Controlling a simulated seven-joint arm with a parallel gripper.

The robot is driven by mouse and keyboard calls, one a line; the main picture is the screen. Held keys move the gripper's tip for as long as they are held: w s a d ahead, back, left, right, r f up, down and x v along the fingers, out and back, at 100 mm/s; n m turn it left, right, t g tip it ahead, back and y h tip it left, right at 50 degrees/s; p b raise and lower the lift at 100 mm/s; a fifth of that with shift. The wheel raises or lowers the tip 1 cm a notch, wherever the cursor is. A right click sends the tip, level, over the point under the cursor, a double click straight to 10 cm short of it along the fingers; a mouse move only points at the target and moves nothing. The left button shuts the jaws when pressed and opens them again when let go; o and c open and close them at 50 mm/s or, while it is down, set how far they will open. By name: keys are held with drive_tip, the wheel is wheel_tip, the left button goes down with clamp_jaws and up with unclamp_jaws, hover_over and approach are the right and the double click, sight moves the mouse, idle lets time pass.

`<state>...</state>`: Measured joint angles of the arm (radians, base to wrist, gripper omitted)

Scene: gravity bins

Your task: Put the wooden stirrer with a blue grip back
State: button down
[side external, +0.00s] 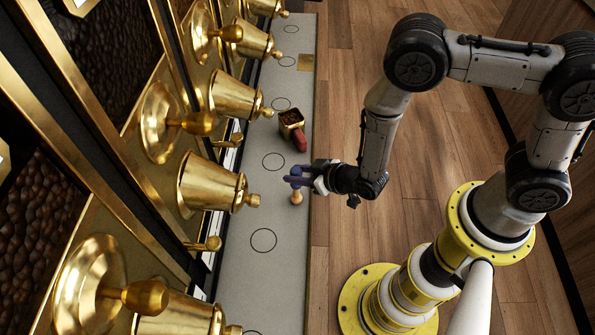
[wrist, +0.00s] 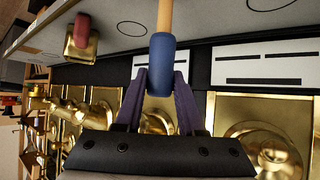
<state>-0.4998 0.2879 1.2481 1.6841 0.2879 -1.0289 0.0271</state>
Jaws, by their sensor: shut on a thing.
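The wooden stirrer's blue grip (wrist: 160,62) is between my gripper's two purple fingers in the wrist view, and its pale wooden shaft (wrist: 165,16) runs out of the top of that picture. In the side view the stirrer's wooden part (side external: 296,198) shows just below the fingers, over the grey counter (side external: 235,292). My gripper (side external: 297,178) is shut on the blue grip, near the counter's right edge. I cannot tell whether the stirrer touches the counter. Its far end is out of the wrist view.
A small brass scoop (side external: 291,119) with dark contents and a red handle (side external: 300,140) lies on the counter just above my gripper in the side view. Brass spouts (side external: 215,185) overhang the counter's left side. Several drawn circles (side external: 263,240) on the counter are empty.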

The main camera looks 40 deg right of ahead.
drive_tip(key=shift+f, duration=0.15)
drive_tip(key=shift+c, duration=2.2)
unclamp_jaws()
drive_tip(key=shift+s, duration=0.1)
drive_tip(key=v, duration=1.3)
drive_tip(key=shift+s+r, duration=0.2)
drive_tip(key=shift+r, duration=0.05)
drive_tip(key=shift+d, duration=0.15)
